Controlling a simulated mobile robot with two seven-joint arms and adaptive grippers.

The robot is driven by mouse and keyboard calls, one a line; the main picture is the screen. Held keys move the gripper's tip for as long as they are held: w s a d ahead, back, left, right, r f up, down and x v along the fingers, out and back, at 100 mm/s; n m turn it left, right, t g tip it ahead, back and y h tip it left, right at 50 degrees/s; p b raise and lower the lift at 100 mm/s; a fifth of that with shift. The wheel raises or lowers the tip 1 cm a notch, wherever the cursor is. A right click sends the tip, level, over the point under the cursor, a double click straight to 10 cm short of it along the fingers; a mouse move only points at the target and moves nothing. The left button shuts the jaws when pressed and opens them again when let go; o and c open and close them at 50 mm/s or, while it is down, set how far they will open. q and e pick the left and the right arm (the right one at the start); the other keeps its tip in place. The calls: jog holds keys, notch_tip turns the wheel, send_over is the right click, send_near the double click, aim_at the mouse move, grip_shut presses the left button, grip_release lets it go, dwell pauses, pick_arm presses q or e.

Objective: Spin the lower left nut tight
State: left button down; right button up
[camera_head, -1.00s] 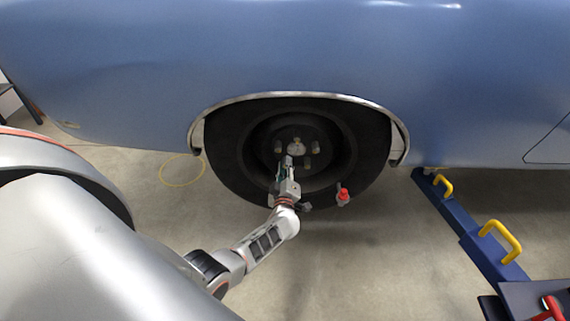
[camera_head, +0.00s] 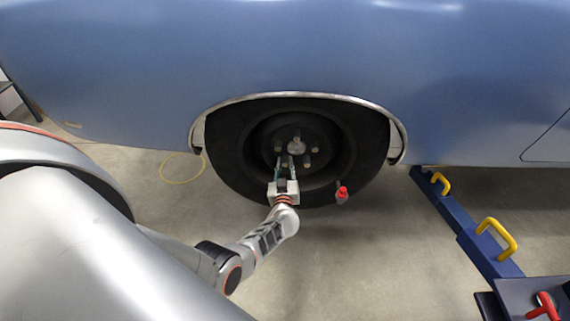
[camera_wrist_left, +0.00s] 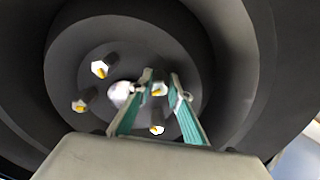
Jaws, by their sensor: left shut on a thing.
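The dark wheel hub (camera_head: 295,146) carries several nuts around a pale centre cap. My left gripper (camera_head: 285,161) reaches up to the hub from below, its two fingers side by side at the lower left nut, which they largely hide in the head view. In the left wrist view, the left gripper (camera_wrist_left: 162,77) has its green-sided fingers on either side of the lower left nut (camera_wrist_left: 159,90), closed on it. Other nuts (camera_wrist_left: 100,69) show clear of the fingers, beside the round centre cap (camera_wrist_left: 121,93). My right gripper is not in view.
The black tyre (camera_head: 228,150) sits inside the wheel arch of the blue car body (camera_head: 300,45). A small red-topped object (camera_head: 342,193) is at the tyre's lower right. A blue beam (camera_head: 470,235) with yellow handles lies at right. A yellow hose (camera_head: 180,182) loops on the floor.

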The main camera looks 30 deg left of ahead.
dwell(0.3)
pick_arm(q)
jog(key=c, duration=1.9)
grip_release()
jog(key=v, duration=0.8)
jog(key=shift+s+d+f, duration=0.1)
